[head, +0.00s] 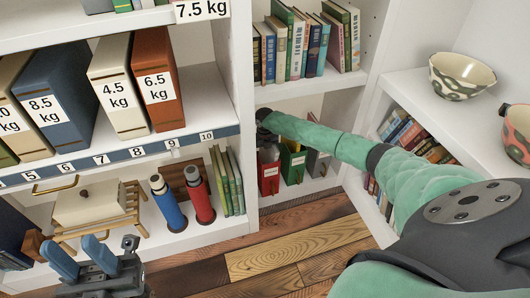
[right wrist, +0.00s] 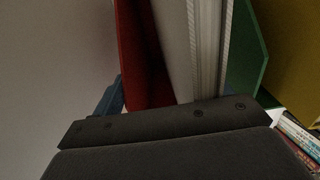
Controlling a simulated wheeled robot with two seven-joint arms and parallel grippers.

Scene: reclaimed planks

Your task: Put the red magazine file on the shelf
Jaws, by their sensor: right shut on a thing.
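The red magazine file (head: 269,178) stands upright in the lower compartment of the middle bookcase, at the left of a short row of files. In the right wrist view the red file (right wrist: 141,65) rises close in front of my gripper, with white pages beside its red wall. My right gripper (head: 266,140) is at the top of the red file, shut on it; its fingertips are mostly hidden in the head view. One blue finger shows left of the red wall in the wrist view. My left gripper (head: 74,248) is open and empty at the lower left, its blue fingers apart.
A green file (head: 292,163) and a grey file (head: 318,164) stand right of the red one. A shelf (head: 290,91) with books is above. Left are numbered binders, a red bottle (head: 200,195) and a blue bottle (head: 167,204). Bowls stand on the right shelf. The wooden floor (head: 290,250) is clear.

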